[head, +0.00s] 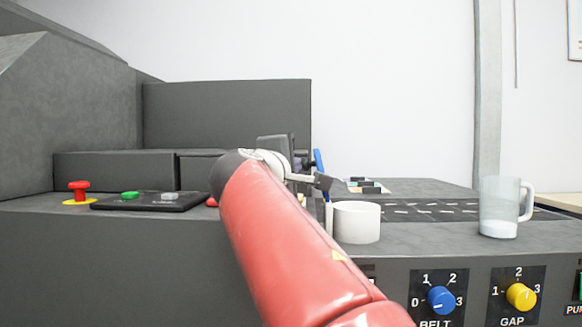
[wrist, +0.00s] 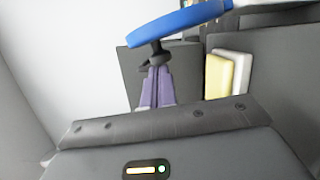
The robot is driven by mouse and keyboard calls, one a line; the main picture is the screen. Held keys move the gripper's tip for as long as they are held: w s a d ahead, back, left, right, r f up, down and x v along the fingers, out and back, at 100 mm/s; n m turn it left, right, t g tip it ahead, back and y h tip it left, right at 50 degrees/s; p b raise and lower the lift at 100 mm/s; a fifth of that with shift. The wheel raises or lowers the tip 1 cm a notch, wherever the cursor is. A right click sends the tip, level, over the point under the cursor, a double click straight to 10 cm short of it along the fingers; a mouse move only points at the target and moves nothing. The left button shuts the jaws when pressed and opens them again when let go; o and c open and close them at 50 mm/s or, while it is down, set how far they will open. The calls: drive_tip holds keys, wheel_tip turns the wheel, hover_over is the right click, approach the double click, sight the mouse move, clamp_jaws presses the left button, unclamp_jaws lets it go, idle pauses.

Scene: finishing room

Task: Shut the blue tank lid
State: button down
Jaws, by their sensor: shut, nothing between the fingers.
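The blue lid (wrist: 178,25) shows in the wrist view as a tilted disc across the top, seen nearly edge-on. In the head view it appears to be the thin, steep blue strip (head: 318,160) just right of my arm's end. My gripper (wrist: 155,78) has its purple-padded fingers together and empty, pointing up toward the lid's underside. A small black part below the lid is at the fingertips; I cannot tell whether they touch. The tank itself is not clear in either view. In the head view my arm hides most of the gripper.
A white cup (head: 357,222) stands close right of my arm, and a clear mug (head: 500,207) farther right. A red button (head: 79,190) is at left. Yellow (wrist: 220,75) and white blocks stand right of the fingers. Blue (head: 441,300) and yellow (head: 521,297) knobs are on the front panel.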

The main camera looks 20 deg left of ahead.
drive_tip(key=shift+w+d+r+m+g+p, duration=0.2)
drive_tip(key=shift+d+r+m+g+p, duration=0.1)
drive_tip(key=shift+d+r+m, duration=0.65)
drive_tip(key=d+m, duration=0.2)
drive_tip(key=m, duration=0.1)
drive_tip(key=d+r+m+g, duration=0.1)
drive_tip(key=shift+w+d+m+p, duration=0.25)
drive_tip(key=shift+w+p, duration=0.05)
drive_tip(key=shift+w, duration=0.1)
drive_tip(key=w+d+f+m+g+y+b, duration=0.2)
drive_tip(key=d+f+m+y+b, duration=0.1)
drive_tip(key=d+m, duration=0.6)
drive_tip(key=shift+w+d+f+m+g+y, duration=0.15)
drive_tip(key=shift+d+f+m+g+y, duration=0.15)
drive_tip(key=shift+f+m+y, duration=0.5)
drive_tip(key=shift+f, duration=0.1)
